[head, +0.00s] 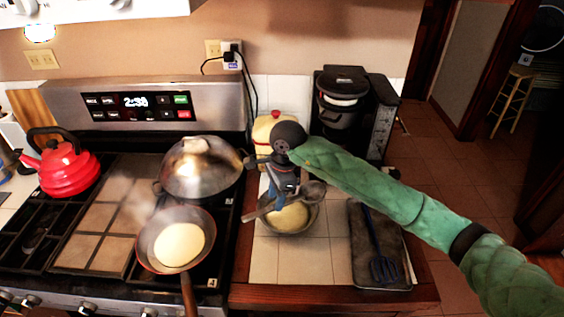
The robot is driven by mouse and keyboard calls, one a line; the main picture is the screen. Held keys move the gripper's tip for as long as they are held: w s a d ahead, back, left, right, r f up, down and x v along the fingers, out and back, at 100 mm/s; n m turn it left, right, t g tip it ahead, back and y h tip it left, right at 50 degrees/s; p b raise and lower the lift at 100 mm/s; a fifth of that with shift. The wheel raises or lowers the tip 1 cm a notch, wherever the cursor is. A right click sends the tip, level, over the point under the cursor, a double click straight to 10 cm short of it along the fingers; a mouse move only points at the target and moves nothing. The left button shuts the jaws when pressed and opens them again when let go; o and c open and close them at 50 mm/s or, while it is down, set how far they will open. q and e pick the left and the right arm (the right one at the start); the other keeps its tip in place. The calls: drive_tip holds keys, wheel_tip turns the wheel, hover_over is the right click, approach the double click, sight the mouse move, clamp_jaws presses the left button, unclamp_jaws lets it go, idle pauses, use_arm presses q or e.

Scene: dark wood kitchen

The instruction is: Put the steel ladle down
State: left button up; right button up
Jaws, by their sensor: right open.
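The steel ladle (314,192) lies across the top of a metal mixing bowl (292,231) with pale batter in it. Its handle points to the left, and its scoop is at the bowl's right rim. I cannot tell whether it touches the rim all along. My right gripper (283,193) is open, pointing down at the ladle over the bowl. Its wrist and fingers hide part of the ladle and bowl. My left gripper is not in view.
On the stove left of the bowl are a frying pan (151,249) with a pancake, a domed-lid pan (201,174) and a red kettle (68,170). A dark tray (364,272) with a blue spatula (377,245) is right. A coffee maker (340,110) stands behind. Tiles before the bowl are clear.

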drive_tip(key=shift+r+p, duration=0.4)
drive_tip(key=shift+p, duration=0.1)
drive_tip(key=shift+r, duration=0.2)
drive_tip(key=shift+w+d+r+b, duration=0.1)
drive_tip(key=shift+d+r+b, duration=0.05)
drive_tip(key=shift+r+b, duration=0.4)
drive_tip(key=shift+r, duration=0.25)
use_arm(q)
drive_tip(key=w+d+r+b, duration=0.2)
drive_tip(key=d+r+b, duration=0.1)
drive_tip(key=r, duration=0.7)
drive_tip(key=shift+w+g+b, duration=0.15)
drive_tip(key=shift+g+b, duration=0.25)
drive_tip(key=shift+b, duration=0.45)
use_arm(e)
wheel_tip(320, 180, up, 10)
drive_tip(key=d, duration=0.1)
drive_tip(key=shift+w+d, duration=0.25)
drive_tip(key=shift+d, duration=0.05)
drive_tip(key=shift+f, duration=0.15)
